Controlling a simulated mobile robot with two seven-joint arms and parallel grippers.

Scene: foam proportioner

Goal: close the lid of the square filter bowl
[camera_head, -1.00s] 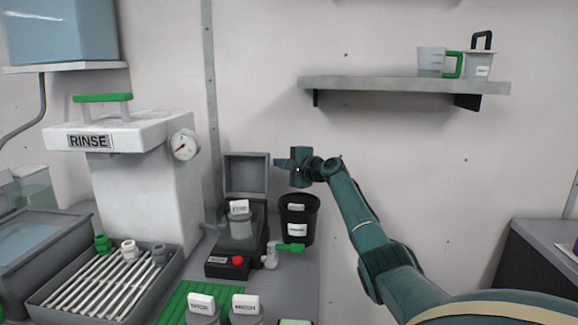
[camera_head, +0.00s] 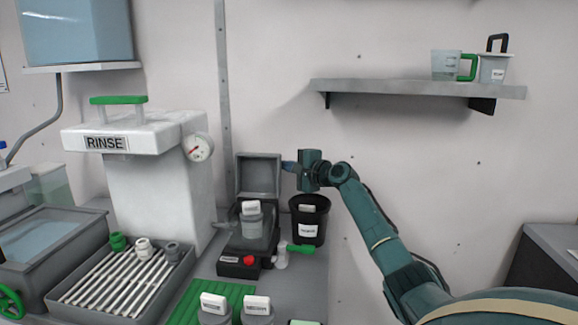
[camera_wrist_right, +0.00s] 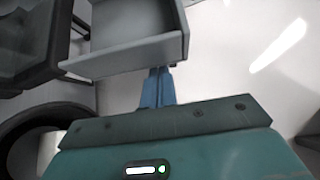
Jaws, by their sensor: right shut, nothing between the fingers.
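The square filter bowl (camera_head: 234,242) is a dark grey box on the bench, with a labelled grey cup in its opening. Its grey square lid (camera_head: 258,174) stands open, upright at the back, hollow side facing me. The lid also shows in the right wrist view (camera_wrist_right: 125,57), just beyond the fingertips. My right gripper (camera_head: 286,166) is shut and empty at the lid's right edge, with its blue fingers (camera_wrist_right: 158,88) together. I cannot tell whether they touch the lid. My left gripper is not in view.
A black bin (camera_head: 309,221) stands right of the bowl, below my right gripper. A white RINSE unit (camera_head: 150,180) and a rod rack (camera_head: 65,296) are on the left. A green-handled valve (camera_head: 299,248) and labelled containers (camera_head: 256,307) are in front. A shelf (camera_head: 415,89) is above right.

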